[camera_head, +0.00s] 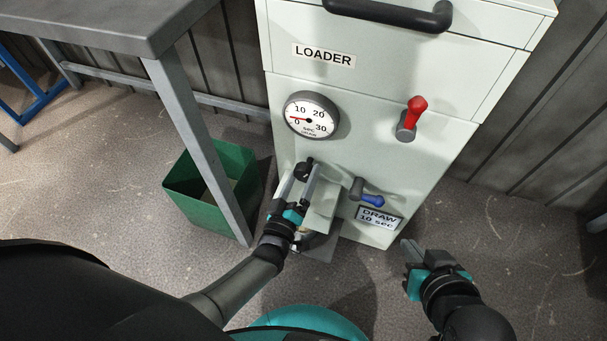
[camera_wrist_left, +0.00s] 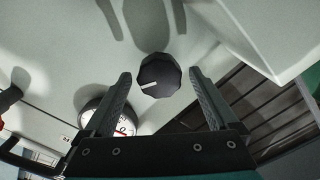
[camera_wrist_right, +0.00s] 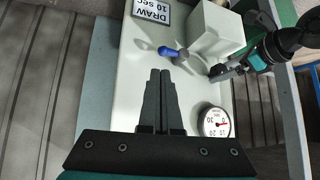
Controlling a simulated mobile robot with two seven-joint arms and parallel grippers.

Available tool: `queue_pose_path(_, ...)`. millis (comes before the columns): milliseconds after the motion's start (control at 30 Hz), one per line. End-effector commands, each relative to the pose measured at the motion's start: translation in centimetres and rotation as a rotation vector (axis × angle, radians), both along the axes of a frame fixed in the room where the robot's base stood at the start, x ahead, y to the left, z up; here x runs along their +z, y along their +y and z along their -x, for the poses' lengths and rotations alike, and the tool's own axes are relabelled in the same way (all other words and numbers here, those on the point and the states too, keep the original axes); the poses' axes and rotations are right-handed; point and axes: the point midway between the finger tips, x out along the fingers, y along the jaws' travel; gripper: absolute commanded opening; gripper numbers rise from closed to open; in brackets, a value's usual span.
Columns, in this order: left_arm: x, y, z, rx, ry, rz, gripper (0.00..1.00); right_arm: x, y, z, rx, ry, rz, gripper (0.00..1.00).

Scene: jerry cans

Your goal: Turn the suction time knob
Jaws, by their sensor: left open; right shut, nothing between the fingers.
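The suction time knob is a small dark faceted knob (camera_wrist_left: 158,76) with a white pointer line, on the pale machine front. In the left wrist view it lies ahead of and between the two fingertips, with a gap on each side. The knob also shows in the head view (camera_head: 304,168), low on the panel below the gauge. My left gripper (camera_head: 300,180) is open around the knob's position; I cannot tell whether the tips reach past it. My right gripper (camera_head: 410,245) is shut and empty, away from the panel; its shut fingers fill the middle of the right wrist view (camera_wrist_right: 160,74).
The machine labelled LOADER (camera_head: 440,150) carries a round gauge (camera_head: 311,115), a red lever (camera_head: 416,108), a blue lever (camera_head: 371,199) and a DRAW 10 sec sign (camera_head: 379,218). A pale box sticks out beside my left gripper. A green bin (camera_head: 190,186) and grey table (camera_head: 110,22) stand left.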

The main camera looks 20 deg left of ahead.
Motion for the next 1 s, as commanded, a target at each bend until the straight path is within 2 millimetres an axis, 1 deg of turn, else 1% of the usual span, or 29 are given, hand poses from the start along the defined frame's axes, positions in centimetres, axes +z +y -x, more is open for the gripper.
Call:
queue_pose_path(100,-0.04,-0.02,-0.77,0.001,-0.001,0.0,0.93,-0.11,0.56,-0.29,0.007,-0.037,-0.019,0.0)
queue_pose_path(233,-0.01,-0.03,-1.21,0.001,-0.001,0.0,0.93,-0.02,0.9,-0.5,0.01,-0.061,-0.031,0.0)
queue_pose_path(567,0.05,-0.05,-1.35,0.0,0.0,0.0,0.93,0.05,1.02,-0.59,0.012,-0.07,-0.036,0.0)
queue_pose_path(667,0.05,-0.05,-1.34,0.0,0.0,0.0,0.83,0.04,1.02,-0.58,0.012,-0.07,-0.036,0.0)
queue_pose_path(1000,0.03,-0.05,-1.32,-0.001,-0.001,0.0,0.44,0.04,1.02,-0.56,0.011,-0.069,-0.036,0.0)
